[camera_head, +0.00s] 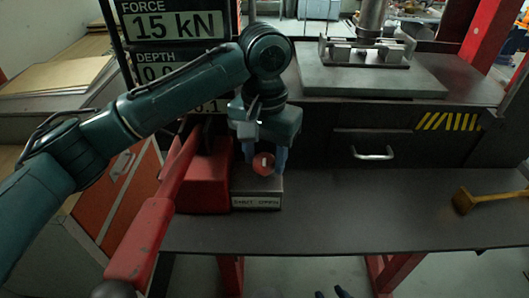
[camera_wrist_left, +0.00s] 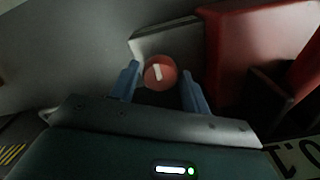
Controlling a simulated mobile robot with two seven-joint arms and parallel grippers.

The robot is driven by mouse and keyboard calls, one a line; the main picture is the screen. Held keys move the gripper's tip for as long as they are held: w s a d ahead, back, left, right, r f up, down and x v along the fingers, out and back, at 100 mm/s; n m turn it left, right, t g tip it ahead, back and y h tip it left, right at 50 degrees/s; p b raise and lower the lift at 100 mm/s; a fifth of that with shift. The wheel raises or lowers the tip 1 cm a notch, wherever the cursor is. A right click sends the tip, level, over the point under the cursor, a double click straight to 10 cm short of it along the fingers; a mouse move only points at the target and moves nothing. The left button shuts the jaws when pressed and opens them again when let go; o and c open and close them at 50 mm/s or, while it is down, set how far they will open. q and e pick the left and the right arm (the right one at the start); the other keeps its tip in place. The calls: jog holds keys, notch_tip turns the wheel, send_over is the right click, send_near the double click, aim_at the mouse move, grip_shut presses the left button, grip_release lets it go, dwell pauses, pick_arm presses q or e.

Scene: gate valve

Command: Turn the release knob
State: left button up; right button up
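The release knob (camera_head: 264,160) is a round red disc with a white mark, on a small grey box (camera_head: 257,203) with a lettered front plate. My left gripper (camera_head: 265,167) points down over it, with one blue finger on each side. In the left wrist view the knob (camera_wrist_left: 158,75) lies between the open fingertips (camera_wrist_left: 160,82), with a small gap on each side. The white mark looks slightly tilted there. Only two dark fingertips of my right gripper (camera_head: 332,293) show at the bottom edge, apart from each other and far from the knob.
A red lever (camera_head: 143,240) and its red base (camera_head: 206,185) stand just left of the knob box. A force and depth display (camera_head: 172,27) is behind. A yellow-handled tool (camera_head: 465,201) lies at the right of the dark bench (camera_head: 350,215), whose middle is clear.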

pick_arm(q)
jog(key=c, duration=0.7)
jog(key=shift+r, duration=0.1)
